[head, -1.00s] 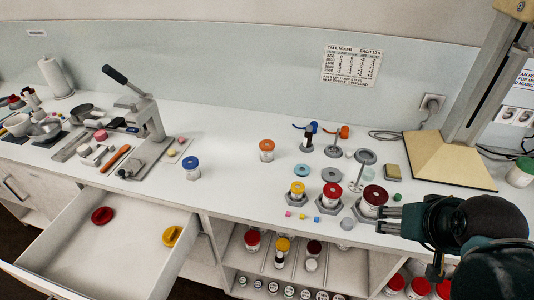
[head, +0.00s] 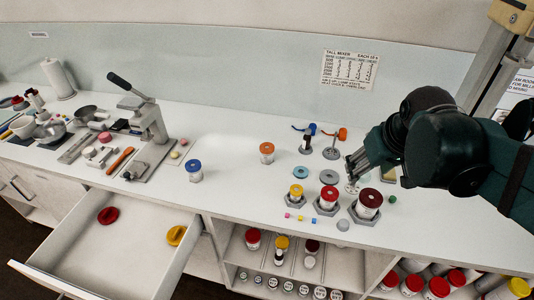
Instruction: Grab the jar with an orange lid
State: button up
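The jar with an orange lid (head: 267,153) stands upright on the white counter, in the middle of the head view, with clear space around it. My gripper (head: 351,168) is to the right of the jar, well apart from it, above the group of mixer parts and lidded jars. Its two fingers point left with a gap between them and nothing held. My arm hides part of the counter's right side.
A blue-lidded jar (head: 194,171) stands left of the orange one. Yellow-lidded (head: 297,192), red-lidded (head: 328,198) and dark-red-lidded (head: 369,203) jars stand in grey holders near the front edge. An orange-topped tool (head: 333,145) stands behind. An open drawer (head: 75,245) juts out at lower left.

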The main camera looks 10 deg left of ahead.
jog(key=w+a+r+n+g+p, duration=0.1)
jog(key=w+a+n+g+p, duration=0.15)
jog(key=w+a, duration=0.5)
jog(key=n+g+p, duration=0.3)
jog(key=n+p, duration=0.4)
jog(key=p, duration=0.2)
send_over(267, 152)
jog(key=w+a, duration=0.1)
jog(key=w, duration=0.2)
notch_tip(267, 152, down, 13)
jog(key=shift+r+t+h, duration=0.1)
jog(key=shift+t+h, duration=0.15)
jog(key=shift+h, duration=0.15)
jog(key=shift+f, duration=1.3)
jog(key=shift+f, duration=0.1)
jog(key=shift+f+p, duration=0.4)
jog(key=shift+f, duration=2.1)
